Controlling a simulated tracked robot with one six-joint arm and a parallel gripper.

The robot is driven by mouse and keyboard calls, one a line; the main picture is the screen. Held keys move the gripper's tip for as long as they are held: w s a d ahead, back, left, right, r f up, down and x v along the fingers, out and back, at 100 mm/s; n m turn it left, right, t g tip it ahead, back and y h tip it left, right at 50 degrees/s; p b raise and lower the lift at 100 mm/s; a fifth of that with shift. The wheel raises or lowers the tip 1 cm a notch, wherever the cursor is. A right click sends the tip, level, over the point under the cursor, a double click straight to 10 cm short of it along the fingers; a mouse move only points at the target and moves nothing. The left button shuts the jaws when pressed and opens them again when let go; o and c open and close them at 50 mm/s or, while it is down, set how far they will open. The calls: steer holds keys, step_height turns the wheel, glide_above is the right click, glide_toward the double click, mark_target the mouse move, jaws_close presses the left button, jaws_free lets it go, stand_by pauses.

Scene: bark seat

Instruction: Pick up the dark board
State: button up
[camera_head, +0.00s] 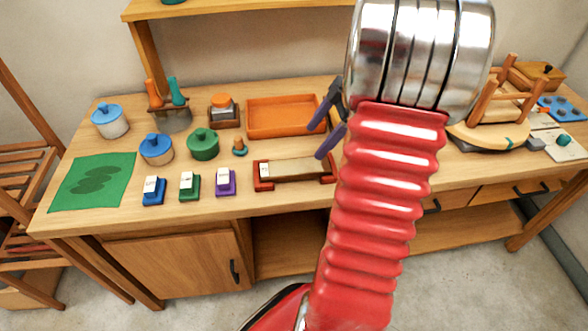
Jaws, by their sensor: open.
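No piece is plainly the dark board. A flat brown board (290,169) lies across a red holder (264,181) at the front middle of the bench. A dark grey flat piece (479,145) shows partly at the right, beneath the round wooden seat (505,136); I cannot tell whether it is a board.
An orange tray (272,133) lies behind the holder. Lidded pots, including a green one (203,144), and small labelled blocks such as the purple one (226,183) stand to the left. A green mat (60,193) lies far left. Wooden legs rise from the seat at right.

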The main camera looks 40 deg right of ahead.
glide_toward(295, 166)
steer(key=x, duration=0.3)
steer(key=shift+x, duration=2.65)
steer(key=c, duration=1.3)
steer(key=shift+r, duration=0.15)
step_height(295, 166, up, 10)
steer(key=shift+f, duration=0.1)
steer(key=shift+s, duration=0.1)
